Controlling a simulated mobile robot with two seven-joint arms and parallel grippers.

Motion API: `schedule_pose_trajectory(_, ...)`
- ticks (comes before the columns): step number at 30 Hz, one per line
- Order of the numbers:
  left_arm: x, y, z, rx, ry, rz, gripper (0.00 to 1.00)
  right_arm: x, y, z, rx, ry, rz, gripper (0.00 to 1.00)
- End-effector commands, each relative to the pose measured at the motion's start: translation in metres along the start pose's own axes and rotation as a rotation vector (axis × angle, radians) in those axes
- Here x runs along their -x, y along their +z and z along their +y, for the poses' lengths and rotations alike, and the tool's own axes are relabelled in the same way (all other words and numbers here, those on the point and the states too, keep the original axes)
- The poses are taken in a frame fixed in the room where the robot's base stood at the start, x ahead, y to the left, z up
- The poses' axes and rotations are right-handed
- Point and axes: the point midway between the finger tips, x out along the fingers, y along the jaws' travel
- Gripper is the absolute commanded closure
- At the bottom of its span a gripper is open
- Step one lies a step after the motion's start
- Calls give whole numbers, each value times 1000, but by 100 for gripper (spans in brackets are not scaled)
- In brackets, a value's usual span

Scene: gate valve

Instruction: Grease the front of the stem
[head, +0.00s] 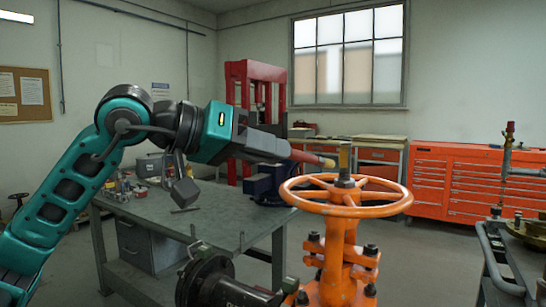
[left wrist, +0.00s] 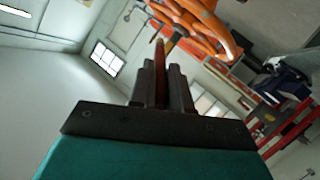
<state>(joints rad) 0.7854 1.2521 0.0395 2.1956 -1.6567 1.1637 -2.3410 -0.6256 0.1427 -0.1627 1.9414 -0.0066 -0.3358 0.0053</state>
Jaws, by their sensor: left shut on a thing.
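My left gripper (head: 285,150) is shut on the handle of a red brush (head: 308,157), held nearly level. The brush's pale tip (head: 329,163) points right, at the left side of the stem, close to it; I cannot tell whether they touch. In the left wrist view the gripper (left wrist: 162,88) grips the red brush (left wrist: 160,60), with the orange handwheel (left wrist: 205,28) beyond. My right gripper is not in view.
A grey workbench (head: 220,222) with a dark blue vise (head: 265,183) and small tools stands behind, left of the valve. A red press frame (head: 252,85) and an orange tool cabinet (head: 450,185) are farther back. A metal cart (head: 510,265) stands at right.

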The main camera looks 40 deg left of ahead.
Motion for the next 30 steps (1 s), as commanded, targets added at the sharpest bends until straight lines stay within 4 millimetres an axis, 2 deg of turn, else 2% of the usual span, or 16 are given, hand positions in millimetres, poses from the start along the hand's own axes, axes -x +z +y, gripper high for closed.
schedule_pose_trajectory(9, 2, 1, 0, -1, 0, 1, 100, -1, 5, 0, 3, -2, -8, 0)
schedule_pose_trajectory(18, 21, 14, 8, -2, 0, 2, 100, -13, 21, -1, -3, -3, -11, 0)
schedule_pose_trajectory(30, 24, 15, 9, 0, 0, 0, 100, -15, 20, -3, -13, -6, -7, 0)
